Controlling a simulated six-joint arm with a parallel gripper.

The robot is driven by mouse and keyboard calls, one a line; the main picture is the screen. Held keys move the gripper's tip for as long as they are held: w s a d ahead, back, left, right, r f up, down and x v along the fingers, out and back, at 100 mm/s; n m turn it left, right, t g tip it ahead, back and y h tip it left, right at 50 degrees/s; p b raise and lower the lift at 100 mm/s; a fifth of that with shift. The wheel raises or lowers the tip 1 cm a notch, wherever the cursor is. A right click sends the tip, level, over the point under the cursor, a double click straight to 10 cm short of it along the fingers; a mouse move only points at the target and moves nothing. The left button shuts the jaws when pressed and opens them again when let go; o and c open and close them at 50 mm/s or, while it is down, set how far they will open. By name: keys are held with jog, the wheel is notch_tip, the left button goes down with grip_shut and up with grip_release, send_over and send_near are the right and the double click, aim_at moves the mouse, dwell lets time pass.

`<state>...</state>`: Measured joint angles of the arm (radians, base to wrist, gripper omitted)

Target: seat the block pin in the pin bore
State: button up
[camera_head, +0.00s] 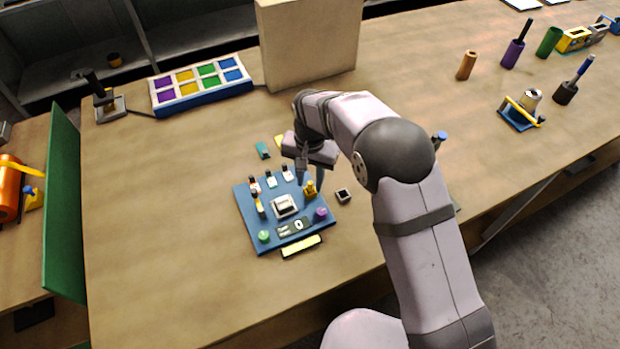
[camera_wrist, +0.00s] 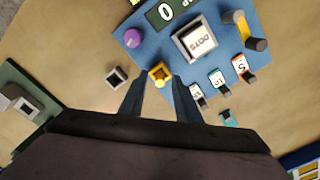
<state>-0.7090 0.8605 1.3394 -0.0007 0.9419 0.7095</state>
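A small yellow piece (camera_head: 311,188) stands on the right side of the blue board (camera_head: 246,222). In the wrist view this yellow piece (camera_wrist: 159,75) has a squarish top with a darker middle, and it lies between and just beyond my fingertips. I cannot tell for sure whether it is the block pin or holds the pin bore. My gripper (camera_head: 310,181) is above the board's right edge, pointing down. Its two fingers are apart in the wrist view (camera_wrist: 158,84), with nothing seen clamped between them. A small dark-topped square piece (camera_head: 344,195) rests on the table right of the board.
The board carries a grey block marked DOTS (camera_wrist: 195,40), a purple knob (camera_head: 321,213), a green knob (camera_head: 264,236), a yellow lever (camera_wrist: 240,25) and several numbered tabs. A tray of coloured squares (camera_head: 201,86) and a tall beige box (camera_head: 310,45) stand behind. The table left of the board is clear.

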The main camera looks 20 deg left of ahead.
aim_at(310, 183)
jog(key=shift+r, duration=0.1)
notch_tip(310, 183, up, 12)
jog(key=b, duration=0.2)
jog(key=shift+b, duration=0.3)
jog(key=s+d+f, duration=0.1)
jog(key=d, duration=0.9)
jog(key=s+d+f, duration=0.1)
jog(key=s+d, duration=0.1)
jog(key=d, duration=0.8)
jog(key=s+d+f, duration=0.2)
jog(key=s+d, duration=0.4)
jog(key=s, duration=0.1)
jog(key=s+d+f, duration=0.3)
jog(key=s+d, duration=0.4)
jog(key=shift+d, duration=0.25)
